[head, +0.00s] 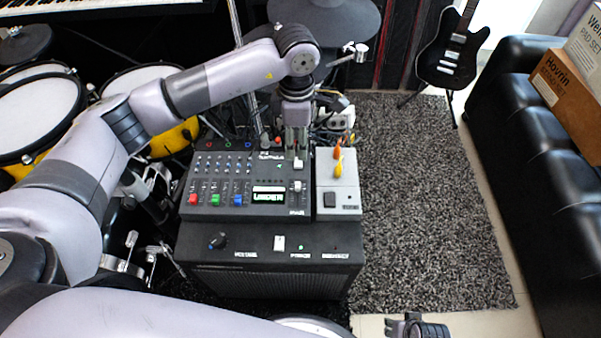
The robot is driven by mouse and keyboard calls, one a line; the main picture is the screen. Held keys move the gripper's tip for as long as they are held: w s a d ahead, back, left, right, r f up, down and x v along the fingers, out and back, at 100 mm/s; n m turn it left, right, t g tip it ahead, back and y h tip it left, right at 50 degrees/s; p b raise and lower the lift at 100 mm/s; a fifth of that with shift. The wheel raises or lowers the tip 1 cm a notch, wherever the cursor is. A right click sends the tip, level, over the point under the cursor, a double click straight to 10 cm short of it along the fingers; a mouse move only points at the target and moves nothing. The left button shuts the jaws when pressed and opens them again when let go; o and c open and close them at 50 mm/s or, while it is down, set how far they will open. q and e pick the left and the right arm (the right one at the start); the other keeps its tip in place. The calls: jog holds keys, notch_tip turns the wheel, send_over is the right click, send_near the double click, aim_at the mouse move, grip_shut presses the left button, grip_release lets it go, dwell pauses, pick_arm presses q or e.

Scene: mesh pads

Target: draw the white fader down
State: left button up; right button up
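The black mixer panel (245,172) lies on top of a black amplifier. Two pale caps show at its right side: an upper white one (298,162) and a lower one (298,187); I cannot tell for sure which is the white fader. Red (193,200), green (214,202) and blue (237,200) faders stand along the lower left. My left gripper (297,150) points down just above the upper white cap, its fingers close together; contact and any gap are too small to tell. My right gripper (415,322) is at the bottom edge, away from the mixer.
A grey box (337,190) with yellow and orange plugs sits right beside the mixer. The amplifier (265,265) has a knob and a white switch on top. Drums (35,110) stand at the left, a guitar (450,50) at the back right. The carpet (430,220) is clear.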

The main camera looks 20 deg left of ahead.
aim_at(298, 184)
pick_arm(q)
notch_tip(298, 184, down, 15)
jog(key=shift+s+d+f+b, duration=0.1)
jog(key=shift+s+b, duration=0.05)
jog(key=shift+b, duration=0.8)
jog(key=shift+f, duration=0.65)
pick_arm(e)
notch_tip(298, 184, up, 7)
jog(key=w, duration=0.1)
jog(key=shift+w, duration=0.1)
pick_arm(q)
grip_shut()
